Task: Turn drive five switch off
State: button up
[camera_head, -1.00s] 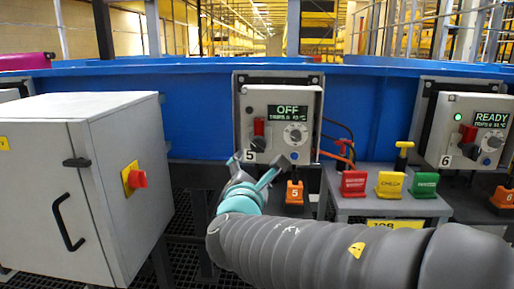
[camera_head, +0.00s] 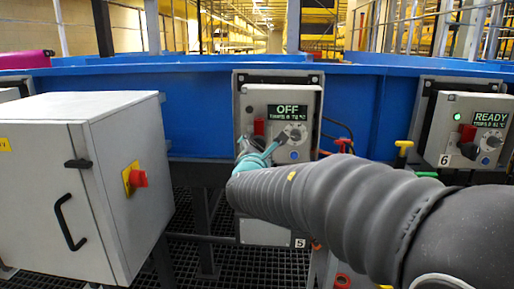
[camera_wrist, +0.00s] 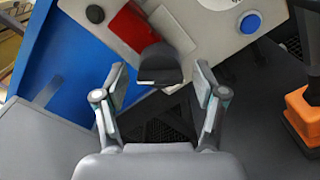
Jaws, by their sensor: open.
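The grey drive five box (camera_head: 311,102) hangs on the blue conveyor side, and its display (camera_head: 287,111) reads OFF. Its red switch (camera_head: 259,127) sits left of a round dial (camera_head: 296,131). In the wrist view the red switch body (camera_wrist: 133,27) ends in a dark grip (camera_wrist: 160,62). My gripper (camera_head: 257,148) is at the lower front of the box. In the wrist view my gripper (camera_wrist: 160,84) is open, with a finger on each side of the grip and visible gaps. My gripper hides the lower switch in the head view.
The drive six box (camera_head: 438,127) at right shows READY with a green lamp. A grey cabinet (camera_head: 40,200) with a red knob (camera_head: 138,179) stands at left.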

jog(key=c, duration=1.1)
jog(key=shift+c, duration=0.2)
jog(key=shift+f+n, duration=0.1)
jog(key=shift+n, duration=0.2)
jog(key=n+b, duration=0.1)
jog(key=n, duration=0.1)
jog(key=shift+n+b, duration=0.3)
jog(key=shift+n, duration=2.3)
jog(key=o, duration=1.1)
